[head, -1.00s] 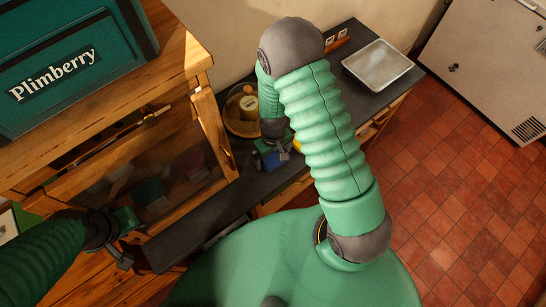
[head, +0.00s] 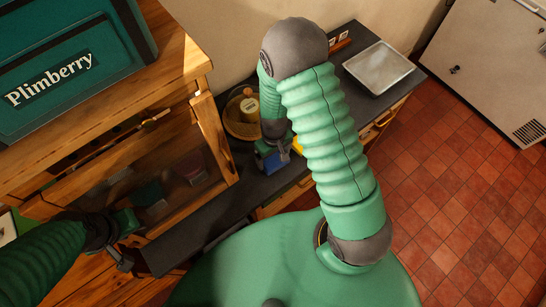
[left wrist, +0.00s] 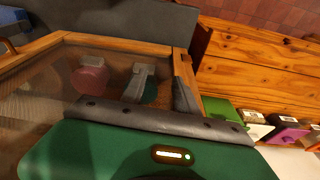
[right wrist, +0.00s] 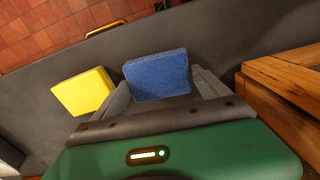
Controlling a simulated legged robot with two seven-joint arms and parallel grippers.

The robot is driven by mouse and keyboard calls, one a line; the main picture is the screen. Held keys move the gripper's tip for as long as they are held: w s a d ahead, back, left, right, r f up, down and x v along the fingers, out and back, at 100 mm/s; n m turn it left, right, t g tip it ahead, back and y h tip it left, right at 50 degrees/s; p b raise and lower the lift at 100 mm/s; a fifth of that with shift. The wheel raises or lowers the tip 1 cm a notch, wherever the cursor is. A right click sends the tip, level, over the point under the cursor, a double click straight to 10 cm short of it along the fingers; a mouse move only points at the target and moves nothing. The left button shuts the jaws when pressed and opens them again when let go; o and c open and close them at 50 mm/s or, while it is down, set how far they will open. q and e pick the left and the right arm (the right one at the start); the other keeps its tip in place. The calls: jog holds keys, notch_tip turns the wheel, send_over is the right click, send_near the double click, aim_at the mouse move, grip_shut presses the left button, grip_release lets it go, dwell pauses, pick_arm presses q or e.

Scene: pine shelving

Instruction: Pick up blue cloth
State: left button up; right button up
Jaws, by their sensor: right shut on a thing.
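The blue cloth (right wrist: 158,75) shows as a flat, textured block between the fingers of my right gripper (right wrist: 163,90) in the right wrist view, above the dark counter. In the head view my right gripper (head: 272,160) is low over the counter, partly behind my own arm, and shut on the cloth. Whether the cloth still touches the counter I cannot tell. My left gripper (head: 128,258) is beside the glass-fronted cabinet. Its fingers (left wrist: 160,92) stand apart with no held thing visible between them.
A yellow block (right wrist: 84,92) lies left of the blue cloth on the counter. A metal tray (head: 378,68) lies at the counter's far end. The wooden cabinet (right wrist: 285,85) stands close on the right in the right wrist view.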

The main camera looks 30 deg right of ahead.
jog(key=shift+d+r+b, duration=0.2)
jog(key=shift+r+b, duration=0.1)
jog(key=shift+r, duration=0.9)
jog(key=s+a, duration=0.2)
jog(key=a, duration=0.1)
jog(key=s+a+b, duration=0.1)
jog(key=s+a, duration=0.2)
jog(key=s+a+r, duration=0.1)
jog(key=s+a, duration=0.2)
jog(key=shift+s+r+b, duration=0.1)
jog(key=shift+s+b, duration=0.15)
jog(key=shift+b, duration=0.15)
jog(key=s+p, duration=0.1)
jog(key=a+p, duration=0.1)
jog(key=s+a+p, duration=0.1)
jog(key=p, duration=0.1)
jog(key=shift+s+a+r, duration=0.25)
jog(key=shift+s, duration=0.1)
